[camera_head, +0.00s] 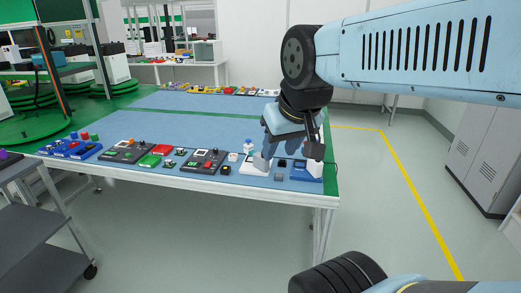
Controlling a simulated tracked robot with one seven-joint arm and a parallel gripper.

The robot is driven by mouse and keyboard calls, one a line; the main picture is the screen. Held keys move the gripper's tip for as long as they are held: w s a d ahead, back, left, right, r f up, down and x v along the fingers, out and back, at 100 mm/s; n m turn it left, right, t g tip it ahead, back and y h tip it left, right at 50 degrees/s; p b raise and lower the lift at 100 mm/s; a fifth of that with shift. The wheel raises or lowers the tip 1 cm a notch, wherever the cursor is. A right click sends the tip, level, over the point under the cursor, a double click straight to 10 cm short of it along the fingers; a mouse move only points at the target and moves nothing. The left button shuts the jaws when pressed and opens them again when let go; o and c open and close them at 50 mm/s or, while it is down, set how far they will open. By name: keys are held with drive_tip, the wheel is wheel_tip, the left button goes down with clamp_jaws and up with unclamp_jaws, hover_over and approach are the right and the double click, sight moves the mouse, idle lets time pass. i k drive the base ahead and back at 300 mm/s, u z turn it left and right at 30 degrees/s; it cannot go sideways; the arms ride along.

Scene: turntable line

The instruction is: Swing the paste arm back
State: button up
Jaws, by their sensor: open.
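My gripper (288,158) hangs over the right end of the blue-topped table (215,133), fingers down and apart, with nothing seen between them. Below and around it are a white base (252,168) at its left and a blue unit with a white slanted part (305,173) at its right. A small bottle with a blue cap (248,147) stands just left of the gripper. I cannot tell which of these is the paste arm; the gripper hides part of this area.
Several control panels and a green block (149,161) lie along the table's front edge, with blue trays (70,149) at the left end. A small grey block (278,177) lies near the gripper. A grey cart (40,225) stands at left. Floor at right is clear up to a cabinet (490,150).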

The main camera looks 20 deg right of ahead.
sight(255, 156)
drive_tip(key=z, duration=0.1)
drive_tip(key=i, duration=1)
drive_tip(key=u, duration=0.1)
